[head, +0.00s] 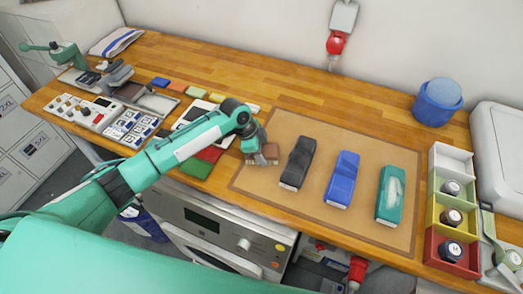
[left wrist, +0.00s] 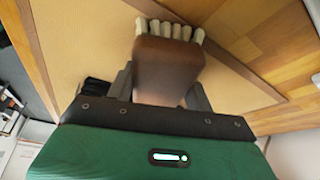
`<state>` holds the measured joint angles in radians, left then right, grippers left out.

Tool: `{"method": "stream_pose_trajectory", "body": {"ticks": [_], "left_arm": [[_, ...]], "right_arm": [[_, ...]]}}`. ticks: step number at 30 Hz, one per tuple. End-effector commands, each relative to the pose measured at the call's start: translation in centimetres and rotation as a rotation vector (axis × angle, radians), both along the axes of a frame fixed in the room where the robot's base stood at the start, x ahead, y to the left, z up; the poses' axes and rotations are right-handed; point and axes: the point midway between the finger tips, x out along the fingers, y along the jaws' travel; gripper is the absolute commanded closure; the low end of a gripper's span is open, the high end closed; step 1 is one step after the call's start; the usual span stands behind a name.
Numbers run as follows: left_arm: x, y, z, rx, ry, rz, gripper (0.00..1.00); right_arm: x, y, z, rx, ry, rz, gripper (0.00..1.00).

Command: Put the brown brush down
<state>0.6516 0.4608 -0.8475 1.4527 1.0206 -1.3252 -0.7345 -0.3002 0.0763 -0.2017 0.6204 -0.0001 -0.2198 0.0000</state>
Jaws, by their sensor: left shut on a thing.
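My left gripper (head: 256,147) is shut on the brown brush (head: 268,152), over the left border of the tan mat (head: 330,221). In the left wrist view the brown brush (left wrist: 168,62) sits between the fingers (left wrist: 168,85), its pale bristle tufts at the top of the picture. The mat (left wrist: 90,45) lies behind it. Whether the bristles touch the mat, I cannot tell. On the mat a black brush (head: 298,160), a blue brush (head: 342,176) and a green brush (head: 390,193) lie in a row, apart. My right gripper is not in view.
Stacked trays (head: 452,208) with round items stand right of the mat. A blue tub (head: 437,103) is at the back right. Several coloured pieces and a panel of small parts (head: 105,118) lie to the left. The mat is bare behind and before the row.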

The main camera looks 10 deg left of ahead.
Motion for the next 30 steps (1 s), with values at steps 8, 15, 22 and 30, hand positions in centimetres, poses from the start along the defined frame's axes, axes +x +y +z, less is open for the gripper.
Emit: {"method": "stream_pose_trajectory", "body": {"ticks": [8,15,22,30], "left_arm": [[0.0,0.0,-0.6,0.001,0.0,0.0,0.38],[-0.2,0.0,-0.8,0.002,0.005,-0.002,0.26],[-0.3,-0.1,-1.0,0.003,0.009,-0.003,0.26],[-0.4,0.2,0.1,0.003,0.008,-0.004,0.26]], "right_arm": [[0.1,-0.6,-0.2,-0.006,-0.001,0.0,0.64],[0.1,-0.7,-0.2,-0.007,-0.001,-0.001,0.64],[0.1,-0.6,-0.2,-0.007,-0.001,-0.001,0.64],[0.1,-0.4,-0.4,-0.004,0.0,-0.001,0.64]]}}
